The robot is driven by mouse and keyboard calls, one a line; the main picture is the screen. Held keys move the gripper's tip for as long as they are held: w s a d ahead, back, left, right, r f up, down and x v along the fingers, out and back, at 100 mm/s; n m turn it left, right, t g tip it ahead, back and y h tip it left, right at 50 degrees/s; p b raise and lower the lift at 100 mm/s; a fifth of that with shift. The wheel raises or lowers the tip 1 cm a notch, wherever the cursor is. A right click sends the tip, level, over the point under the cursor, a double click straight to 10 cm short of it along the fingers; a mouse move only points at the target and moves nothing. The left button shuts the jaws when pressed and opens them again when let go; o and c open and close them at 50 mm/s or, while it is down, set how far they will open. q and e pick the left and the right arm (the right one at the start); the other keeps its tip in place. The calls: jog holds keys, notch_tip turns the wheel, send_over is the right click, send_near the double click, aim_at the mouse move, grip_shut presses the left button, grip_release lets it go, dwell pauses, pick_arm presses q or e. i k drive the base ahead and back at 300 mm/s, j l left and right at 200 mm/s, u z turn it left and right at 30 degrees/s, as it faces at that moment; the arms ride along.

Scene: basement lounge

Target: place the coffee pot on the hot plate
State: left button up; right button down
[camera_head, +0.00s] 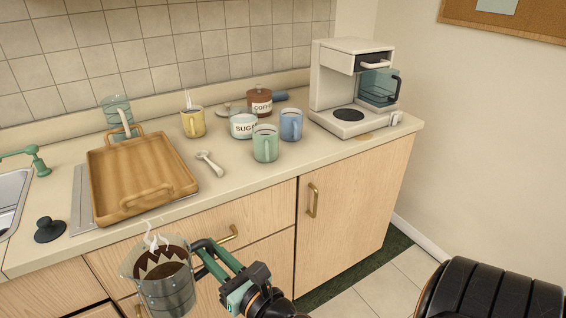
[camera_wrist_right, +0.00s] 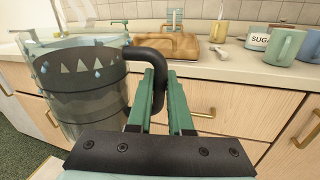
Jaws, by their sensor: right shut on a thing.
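The coffee pot (camera_head: 162,280) is clear glass with dark, steaming coffee inside. It hangs in front of the counter at the lower left of the head view, roughly upright. My right gripper (camera_head: 216,262) is shut on its black handle; the pot (camera_wrist_right: 82,95) and handle (camera_wrist_right: 158,62) also show in the right wrist view, between the green fingers (camera_wrist_right: 162,95). The hot plate (camera_head: 348,114) is a dark disc on the base of the white coffee maker (camera_head: 331,82), at the counter's right end. It is bare and well apart from the pot. My left gripper is out of view.
A wooden tray (camera_head: 140,175), spoon (camera_head: 210,163), yellow mug (camera_head: 193,123), sugar jar (camera_head: 242,124), coffee jar (camera_head: 259,102), green mug (camera_head: 265,144) and blue mug (camera_head: 291,124) occupy the counter. The front right counter is clear.

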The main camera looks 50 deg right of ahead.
aim_at(354, 114)
jog(key=l+z, duration=0.25)
jog(key=l, duration=0.4)
jog(key=l+z, duration=0.2)
jog(key=l, duration=0.45)
jog(key=i, duration=0.05)
